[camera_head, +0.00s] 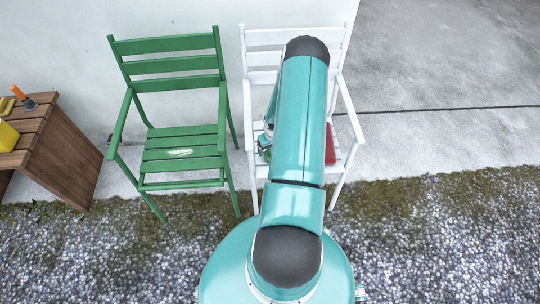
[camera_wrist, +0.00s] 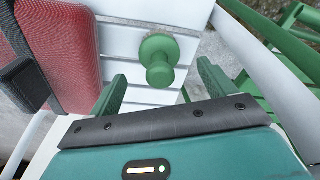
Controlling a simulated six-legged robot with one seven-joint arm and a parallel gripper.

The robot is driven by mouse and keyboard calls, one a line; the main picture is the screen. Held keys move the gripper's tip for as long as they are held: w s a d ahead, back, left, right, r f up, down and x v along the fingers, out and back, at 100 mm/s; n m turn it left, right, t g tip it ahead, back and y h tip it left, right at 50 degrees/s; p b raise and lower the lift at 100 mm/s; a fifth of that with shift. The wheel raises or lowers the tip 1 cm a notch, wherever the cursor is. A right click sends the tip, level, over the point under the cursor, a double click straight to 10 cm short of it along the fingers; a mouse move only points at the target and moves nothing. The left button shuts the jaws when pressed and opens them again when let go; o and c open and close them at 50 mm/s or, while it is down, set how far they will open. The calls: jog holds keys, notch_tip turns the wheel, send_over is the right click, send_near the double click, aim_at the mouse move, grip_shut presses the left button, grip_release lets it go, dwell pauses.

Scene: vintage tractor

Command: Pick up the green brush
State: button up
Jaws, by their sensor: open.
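The green brush (camera_wrist: 158,56) is on the slatted seat of the white chair (camera_wrist: 118,22) in the wrist view. It shows a rounded knob-like end and a wider round part behind it. My gripper (camera_wrist: 161,74) is open, with its two green fingers spread apart, one to each side of the brush's near end. Whether the fingers are level with the brush or short of it I cannot tell. In the head view my arm covers much of the white chair (camera_head: 262,40) and the brush cannot be made out clearly.
A red case-like object (camera_wrist: 62,45) with a dark strap or handle lies left of the brush; it also shows in the head view (camera_head: 330,146). A green chair (camera_head: 180,142) stands to the left. A wooden table (camera_head: 60,150) with a yellow object (camera_head: 8,137) is farther left.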

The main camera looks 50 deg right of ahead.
jog(key=shift+w+d+f, duration=0.1)
jog(key=shift+w+f, duration=0.05)
jog(key=shift+f, duration=1.2)
jog(key=shift+w+d+f, duration=0.1)
jog(key=shift+w+f, duration=0.05)
jog(key=shift+f, duration=1.15)
jog(key=c, duration=1.1)
notch_tip(320, 180, up, 18)
jog(key=shift+r, duration=0.1)
jog(key=o, duration=0.4)
jog(key=shift+c, duration=0.2)
jog(key=c, duration=0.5)
